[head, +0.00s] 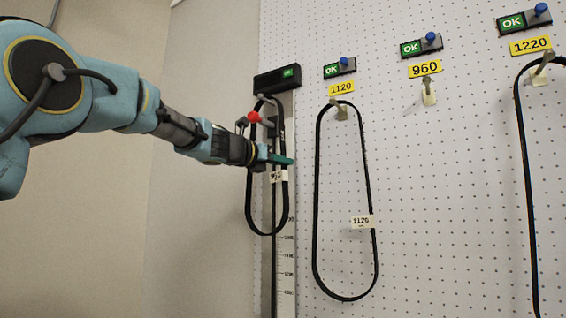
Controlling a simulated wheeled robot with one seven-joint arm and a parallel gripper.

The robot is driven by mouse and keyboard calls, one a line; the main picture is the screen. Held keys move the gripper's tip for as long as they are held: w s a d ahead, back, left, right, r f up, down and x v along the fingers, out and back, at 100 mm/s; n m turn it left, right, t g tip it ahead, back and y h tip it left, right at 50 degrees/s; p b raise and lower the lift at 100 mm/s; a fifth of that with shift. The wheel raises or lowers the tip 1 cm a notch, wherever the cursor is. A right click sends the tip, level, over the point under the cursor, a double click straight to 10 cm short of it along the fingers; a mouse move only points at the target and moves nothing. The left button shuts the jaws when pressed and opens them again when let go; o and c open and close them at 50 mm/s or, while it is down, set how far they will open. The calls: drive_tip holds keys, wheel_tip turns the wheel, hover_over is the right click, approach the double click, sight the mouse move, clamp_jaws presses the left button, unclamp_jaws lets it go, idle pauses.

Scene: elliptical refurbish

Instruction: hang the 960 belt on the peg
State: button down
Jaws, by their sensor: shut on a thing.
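The black belt (247,205) with a white tag (278,176) hangs as a long loop at the measuring gauge, left of the pegboard. The tag's number starts with 9; the rest is hard to read. The belt's top is near the gauge's upper holder; I cannot tell if it still rests on it. My gripper (279,160) has green fingers and is shut on the belt's right strand, just above the tag. The 960 peg (428,94) is pale, sticks out under the yellow 960 label (425,68) and is empty.
The 1120 belt (316,200) hangs on its peg (340,110) between the gauge and the 960 peg. The 1220 belt (526,170) hangs at far right. Board below the 960 peg is clear.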

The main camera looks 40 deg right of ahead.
drive_tip(key=c, duration=0.9)
unclamp_jaws()
drive_tip(key=shift+c, duration=0.2)
drive_tip(key=shift+a, duration=0.1)
drive_tip(key=a+b, duration=0.4)
drive_tip(key=a, duration=0.6)
drive_tip(key=shift+s+a, duration=0.3)
drive_tip(key=shift+s, duration=0.15)
drive_tip(key=shift+f, duration=0.1)
